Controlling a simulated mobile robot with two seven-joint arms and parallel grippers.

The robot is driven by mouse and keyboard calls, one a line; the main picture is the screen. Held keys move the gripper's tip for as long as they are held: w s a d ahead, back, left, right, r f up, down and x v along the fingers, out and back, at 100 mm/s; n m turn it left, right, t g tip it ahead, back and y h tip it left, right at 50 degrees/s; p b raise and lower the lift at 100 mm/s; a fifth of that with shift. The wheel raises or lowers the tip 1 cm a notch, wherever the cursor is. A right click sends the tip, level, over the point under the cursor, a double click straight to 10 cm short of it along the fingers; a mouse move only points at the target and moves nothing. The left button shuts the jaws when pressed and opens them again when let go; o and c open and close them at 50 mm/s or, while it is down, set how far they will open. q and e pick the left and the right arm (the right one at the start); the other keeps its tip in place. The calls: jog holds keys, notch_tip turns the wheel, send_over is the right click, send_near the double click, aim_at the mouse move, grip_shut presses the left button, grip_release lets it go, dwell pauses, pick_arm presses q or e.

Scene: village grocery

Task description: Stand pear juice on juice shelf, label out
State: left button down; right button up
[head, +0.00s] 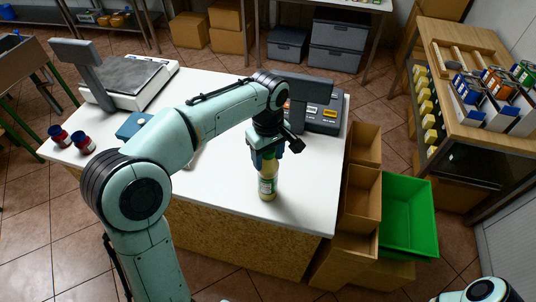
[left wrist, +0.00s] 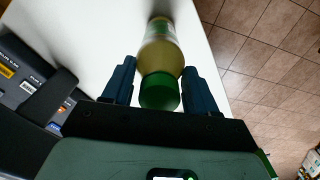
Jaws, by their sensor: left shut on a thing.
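A bottle of pale yellow juice (head: 267,181) with a green cap and a green and white label stands upright at the front right part of the white counter (head: 225,150). My left gripper (head: 266,152) comes down over it from above and is shut on its upper part. In the left wrist view the bottle (left wrist: 161,52) shows between the two dark fingers of my left gripper (left wrist: 160,88), its green cap toward the camera. I cannot tell whether its base touches the counter. My right gripper is out of view; only a bit of my right arm shows at the bottom right.
A till (head: 318,104) stands behind the bottle. Cardboard boxes (head: 362,190) and a green crate (head: 408,215) adjoin the right edge. A wooden shelf unit with cartons (head: 482,92) stands at right.

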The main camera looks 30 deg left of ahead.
pick_arm(q)
jog(key=c, duration=0.7)
grip_release()
jog(key=shift+f, duration=0.2)
jog(key=shift+c, duration=0.2)
jog(key=o, duration=0.4)
jog(key=shift+r, duration=0.1)
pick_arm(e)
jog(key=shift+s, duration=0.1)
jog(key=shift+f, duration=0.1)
pick_arm(q)
jog(key=r, duration=0.4)
jog(key=r+p, duration=0.1)
jog(key=r, duration=0.4)
jog(key=r+p, duration=0.1)
jog(key=r, duration=0.3)
jog(key=shift+s+r, duration=0.15)
jog(key=shift+s, duration=0.2)
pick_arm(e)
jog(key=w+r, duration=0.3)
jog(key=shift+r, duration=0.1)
